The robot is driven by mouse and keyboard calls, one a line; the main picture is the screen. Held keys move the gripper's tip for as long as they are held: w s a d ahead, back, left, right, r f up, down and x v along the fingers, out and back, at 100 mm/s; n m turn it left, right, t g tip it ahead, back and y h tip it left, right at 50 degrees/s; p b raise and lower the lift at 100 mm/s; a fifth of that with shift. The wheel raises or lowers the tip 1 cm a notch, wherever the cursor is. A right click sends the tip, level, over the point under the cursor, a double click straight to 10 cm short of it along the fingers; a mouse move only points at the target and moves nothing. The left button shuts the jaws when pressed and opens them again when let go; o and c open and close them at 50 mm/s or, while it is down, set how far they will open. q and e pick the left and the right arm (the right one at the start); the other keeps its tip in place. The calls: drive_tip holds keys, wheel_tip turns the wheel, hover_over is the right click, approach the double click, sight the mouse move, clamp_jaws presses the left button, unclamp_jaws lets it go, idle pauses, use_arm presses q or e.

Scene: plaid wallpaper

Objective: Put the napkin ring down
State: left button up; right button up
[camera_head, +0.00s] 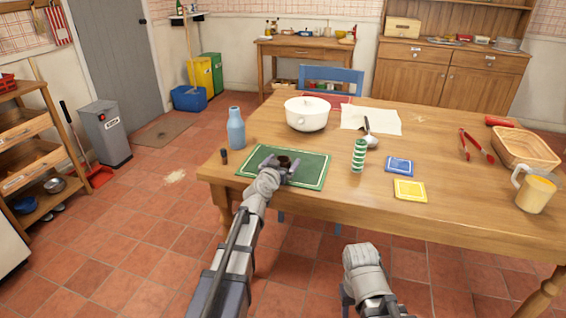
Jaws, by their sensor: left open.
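A small dark brown ring, which looks like the napkin ring (284,159), is at the green placemat (312,181) with its white border line, near the table's front left. My left gripper (284,164) is over the placemat, with its jaws open on either side of the ring. The gripper partly hides the ring, and I cannot tell whether the ring touches the mat. My right arm's wrist (363,262) is in front of the table's front edge, and its fingers cannot be made out.
On the wooden table (454,222), a blue bottle (236,130) and small dark cylinder (224,156) stand left of the mat.

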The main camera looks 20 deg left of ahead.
use_arm(q)
drive_tip(key=shift+r, duration=0.15)
drive_tip(key=s+r+p, duration=0.1)
drive_tip(key=s+p, duration=0.1)
drive_tip(key=s, duration=1)
drive_tip(key=shift+a+r, duration=0.3)
drive_tip(key=shift+r, duration=0.1)
